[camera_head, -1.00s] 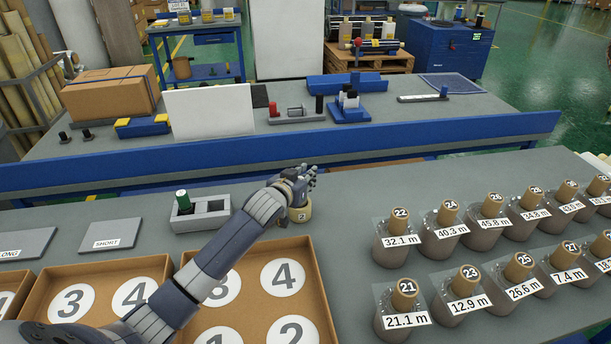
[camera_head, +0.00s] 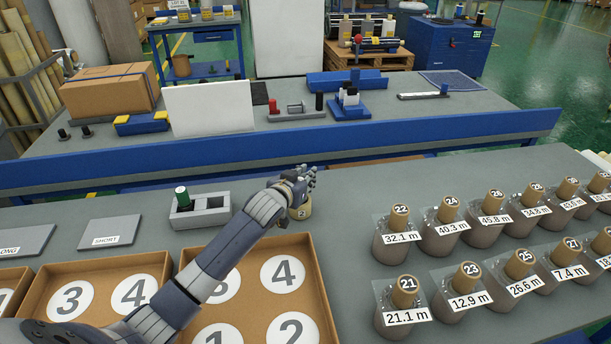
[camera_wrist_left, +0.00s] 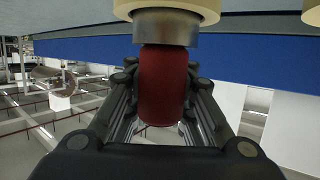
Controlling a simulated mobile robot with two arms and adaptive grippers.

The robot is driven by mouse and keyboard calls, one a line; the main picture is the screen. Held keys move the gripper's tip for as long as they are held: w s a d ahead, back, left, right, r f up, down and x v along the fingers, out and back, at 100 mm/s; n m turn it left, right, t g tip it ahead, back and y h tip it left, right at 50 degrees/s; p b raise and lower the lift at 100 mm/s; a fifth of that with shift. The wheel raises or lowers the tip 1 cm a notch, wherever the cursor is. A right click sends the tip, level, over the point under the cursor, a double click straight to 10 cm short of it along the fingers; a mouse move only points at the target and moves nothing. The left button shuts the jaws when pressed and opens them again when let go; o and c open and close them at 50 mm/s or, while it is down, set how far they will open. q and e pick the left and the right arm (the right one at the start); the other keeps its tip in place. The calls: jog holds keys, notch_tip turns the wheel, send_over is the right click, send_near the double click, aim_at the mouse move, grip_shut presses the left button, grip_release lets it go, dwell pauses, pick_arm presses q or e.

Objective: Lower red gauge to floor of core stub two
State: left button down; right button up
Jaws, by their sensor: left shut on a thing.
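My left gripper (camera_head: 297,187) is over the cream core stub marked 2 (camera_head: 302,213) on the near table and partly covers it. In the left wrist view, its fingers are shut around the red gauge (camera_wrist_left: 165,90). A metal collar (camera_wrist_left: 166,27) on the gauge meets the cream stub (camera_wrist_left: 190,6) at the top of that view. I cannot tell how deep the gauge sits in the stub. In the head view the hand hides the red gauge. My right gripper is not in view.
A grey two-slot holder (camera_head: 212,219) has a green-topped gauge (camera_head: 183,197) in its left slot; its right slot is empty. Numbered cardboard trays (camera_head: 318,290) lie in front. Several wrapped rolls (camera_head: 440,238) stand at right. A blue rail (camera_head: 400,147) runs behind.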

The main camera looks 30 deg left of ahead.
pick_arm(q)
jog(key=shift+f+b, duration=0.3)
jog(key=shift+f, duration=0.35)
jog(key=c, duration=1.3)
grip_release()
jog(key=shift+f, duration=0.1)
notch_tip(320, 180, up, 10)
